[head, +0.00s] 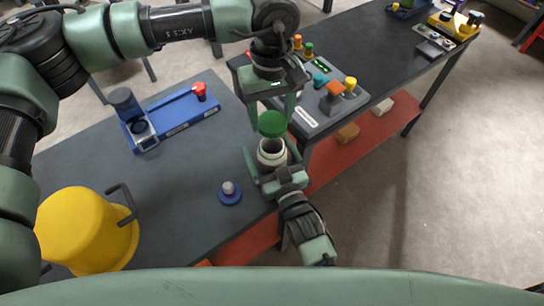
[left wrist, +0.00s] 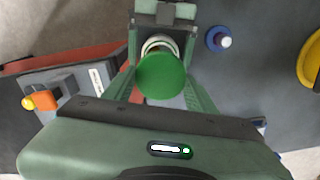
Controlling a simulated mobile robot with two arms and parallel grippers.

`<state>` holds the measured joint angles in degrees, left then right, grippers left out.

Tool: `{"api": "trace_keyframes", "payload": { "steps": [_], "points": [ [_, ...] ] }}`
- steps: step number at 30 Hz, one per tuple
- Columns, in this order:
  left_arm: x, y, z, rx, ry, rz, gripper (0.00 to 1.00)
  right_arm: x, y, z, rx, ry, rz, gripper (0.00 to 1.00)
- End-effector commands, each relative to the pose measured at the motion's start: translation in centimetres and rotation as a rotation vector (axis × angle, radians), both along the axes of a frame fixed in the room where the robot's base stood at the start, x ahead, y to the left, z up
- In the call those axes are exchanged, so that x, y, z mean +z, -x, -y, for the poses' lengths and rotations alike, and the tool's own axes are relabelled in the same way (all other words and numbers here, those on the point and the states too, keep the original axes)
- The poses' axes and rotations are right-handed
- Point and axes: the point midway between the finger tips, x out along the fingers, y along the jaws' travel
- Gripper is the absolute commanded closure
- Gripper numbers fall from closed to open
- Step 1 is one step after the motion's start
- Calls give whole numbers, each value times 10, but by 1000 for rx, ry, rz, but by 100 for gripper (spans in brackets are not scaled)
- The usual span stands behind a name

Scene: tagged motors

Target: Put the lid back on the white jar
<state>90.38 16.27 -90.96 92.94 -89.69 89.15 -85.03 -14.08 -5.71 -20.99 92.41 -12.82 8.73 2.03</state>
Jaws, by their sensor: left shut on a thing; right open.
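The green lid (head: 272,123) is held between the fingers of my left gripper (head: 272,115), which is shut on it. In the left wrist view the lid (left wrist: 162,76) is a round green disc. The white jar (head: 271,158) stands upright and uncovered just below the lid, with a visible gap in the head view. In the left wrist view the jar's pale rim (left wrist: 158,41) shows behind the lid, partly hidden by it. My right gripper (head: 268,150) is open, with its fingers on either side of the jar. Whether they touch the jar I cannot tell.
A grey control box (head: 325,100) with coloured knobs stands to the right of the lid. A blue fixture (head: 180,112) with a red knob lies at the left. A blue disc with a peg (head: 230,193) and a yellow bucket (head: 85,230) stand on the dark table (head: 185,185).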

Motion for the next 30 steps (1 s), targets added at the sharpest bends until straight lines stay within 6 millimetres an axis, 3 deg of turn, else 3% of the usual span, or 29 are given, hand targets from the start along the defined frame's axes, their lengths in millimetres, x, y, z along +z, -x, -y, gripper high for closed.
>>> {"api": "trace_keyframes", "payload": {
  "steps": [11, 18, 21, 26, 30],
  "points": [
    [0, 0, 0, 0, 0, 0, 80, 0, -4, -1, 0, 0, 0, 11],
    [0, 0, 0, 0, 0, 0, 80, 0, -3, -1, 0, 0, 0, 78],
    [0, 0, 0, 0, 0, 0, 80, 0, -3, -1, 0, 0, 0, 100],
    [-6, 0, 0, 0, -1, -1, 80, 0, -3, -1, 0, 0, 0, 100],
    [-24, 1, 0, 0, 0, -3, 80, 0, -3, -1, 0, 0, 0, 100]
  ]
}}
